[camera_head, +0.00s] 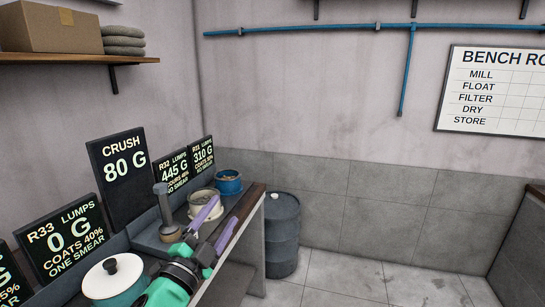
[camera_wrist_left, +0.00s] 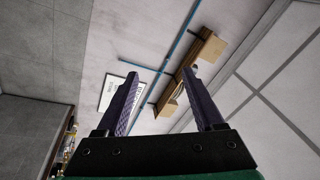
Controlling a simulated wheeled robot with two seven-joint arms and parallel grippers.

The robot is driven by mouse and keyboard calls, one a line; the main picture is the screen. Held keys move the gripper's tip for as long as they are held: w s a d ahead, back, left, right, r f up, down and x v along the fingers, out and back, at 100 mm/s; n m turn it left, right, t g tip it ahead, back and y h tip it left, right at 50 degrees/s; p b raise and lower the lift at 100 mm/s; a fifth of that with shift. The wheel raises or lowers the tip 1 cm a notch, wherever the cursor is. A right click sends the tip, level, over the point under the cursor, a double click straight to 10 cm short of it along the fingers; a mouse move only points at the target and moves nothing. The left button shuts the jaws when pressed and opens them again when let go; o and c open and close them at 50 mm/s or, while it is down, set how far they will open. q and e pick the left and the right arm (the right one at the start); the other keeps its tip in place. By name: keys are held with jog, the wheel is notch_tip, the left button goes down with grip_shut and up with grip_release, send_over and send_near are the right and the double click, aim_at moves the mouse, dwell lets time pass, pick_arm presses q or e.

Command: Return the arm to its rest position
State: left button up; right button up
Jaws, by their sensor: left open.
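My left arm comes in from the bottom in the head view, green and black. Its gripper (camera_head: 214,224) has two purple fingers spread apart with nothing between them. It is over the right end of the bench, in front of a cream pot and a blue pot. In the left wrist view the same gripper (camera_wrist_left: 160,82) shows both fingers apart and empty. That view looks up at the wall and ceiling. My right gripper is in neither view.
The bench holds a white-lidded teal pot (camera_head: 113,277), a pestle-like tool (camera_head: 165,212), a cream pot (camera_head: 202,203), a blue pot (camera_head: 229,182) and several black signs, one reading CRUSH (camera_head: 118,174). A dark drum (camera_head: 282,235) stands beside the bench. The floor (camera_head: 345,280) to the right is clear.

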pick_arm(q)
jog(key=s+a+f+n+g+y, duration=0.3)
jog(key=a+f+n+g+y, duration=0.15)
jog(key=f, duration=0.55)
jog(key=s+a+f+n+g+y, duration=0.35)
jog(key=a+f+n, duration=0.25)
jog(key=f, duration=0.3)
jog(key=s+a+f+n+g+h, duration=0.1)
jog(key=s+f+n+g, duration=0.2)
jog(key=s+f+g, duration=0.75)
jog(key=s+f+t, duration=0.1)
jog(key=s+f, duration=0.4)
jog(key=f, duration=0.9)
jog(key=s+f, duration=0.5)
jog(key=f, duration=0.8)
jog(key=s+a+f, duration=0.3)
jog(key=s+f, duration=1)
jog(key=s, duration=0.3)
jog(key=shift+g, duration=0.45)
jog(key=shift+a, duration=0.1)
